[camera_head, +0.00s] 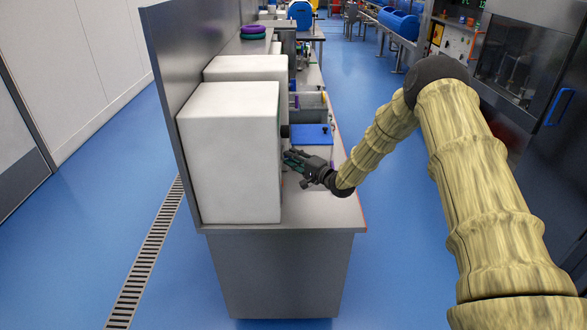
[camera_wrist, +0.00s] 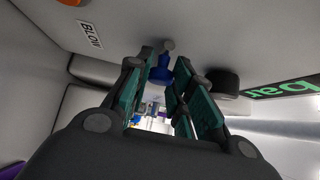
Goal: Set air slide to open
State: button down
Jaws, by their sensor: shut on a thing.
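A white box-shaped unit (camera_head: 228,150) stands at the near end of the bench, and my gripper (camera_head: 291,160) is at its right-hand face. In the wrist view, my gripper (camera_wrist: 167,72) has its green-padded fingers closed around a small blue part with a grey end, which I take as the air slide (camera_wrist: 158,73). The fingers hide part of it, and its setting cannot be read. A "BLOW" label (camera_wrist: 90,35) is on the panel to the left.
A black knob (camera_wrist: 222,82) sits close to the right finger, beside a display with green "bar" lettering (camera_wrist: 285,91). A second white unit (camera_head: 247,68) and a blue flat object (camera_head: 312,135) are further along the bench. Floor is clear on both sides.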

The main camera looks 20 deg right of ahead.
jog(key=shift+w+d+r, duration=0.1)
jog(key=shift+w+d, duration=0.1)
jog(key=shift+w, duration=0.2)
jog(key=c, duration=1.2)
grip_release()
jog(key=shift+w, duration=0.15)
jog(key=shift+c, duration=0.2)
jog(key=v, duration=1.2)
jog(key=shift+d, duration=0.1)
